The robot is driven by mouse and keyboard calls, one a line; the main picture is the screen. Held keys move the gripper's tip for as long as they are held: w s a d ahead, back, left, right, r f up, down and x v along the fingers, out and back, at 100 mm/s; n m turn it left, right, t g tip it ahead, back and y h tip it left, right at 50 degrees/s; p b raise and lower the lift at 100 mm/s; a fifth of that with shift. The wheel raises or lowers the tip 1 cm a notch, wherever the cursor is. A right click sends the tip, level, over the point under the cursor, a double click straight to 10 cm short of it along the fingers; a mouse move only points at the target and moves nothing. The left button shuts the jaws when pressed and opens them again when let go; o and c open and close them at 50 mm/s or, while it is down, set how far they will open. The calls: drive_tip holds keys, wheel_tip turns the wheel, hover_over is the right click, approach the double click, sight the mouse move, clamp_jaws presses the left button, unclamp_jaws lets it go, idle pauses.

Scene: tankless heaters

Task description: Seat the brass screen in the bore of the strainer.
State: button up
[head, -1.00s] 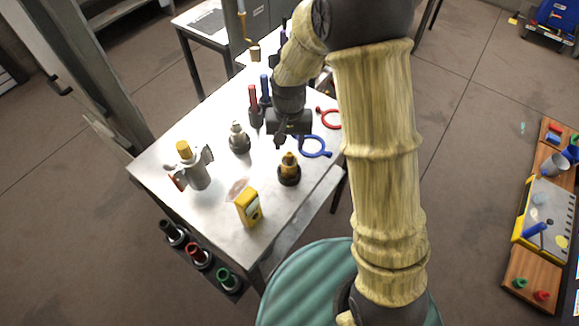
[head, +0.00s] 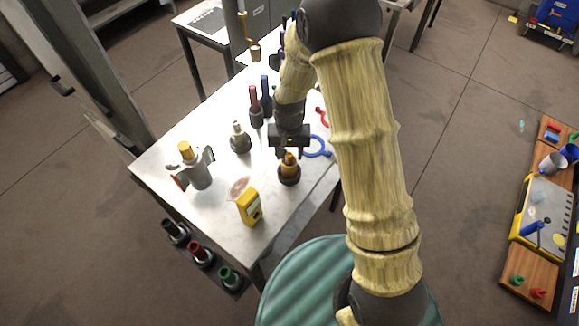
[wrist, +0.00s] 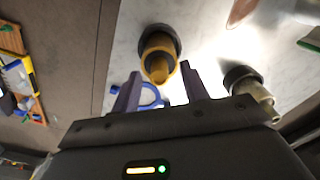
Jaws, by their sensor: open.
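The brass screen (head: 289,160) stands upright in a dark round holder (head: 289,178) near the front right of the white table. In the wrist view the screen (wrist: 158,62) shows just beyond and between my two fingertips. My gripper (head: 290,151) is open, pointing down over the screen; its fingers (wrist: 160,78) hold nothing, and I cannot tell if they touch it. The grey body with a yellow top (head: 199,174) at the table's left looks like the strainer; its bore is not clearly visible.
A yellow meter (head: 249,207) is at the front edge. The table's middle left is clear.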

clamp_jaws()
drive_tip(key=shift+r, duration=0.1)
wheel_tip(320, 180, up, 10)
drive_tip(key=b, duration=0.2)
idle(0.5)
idle(0.4)
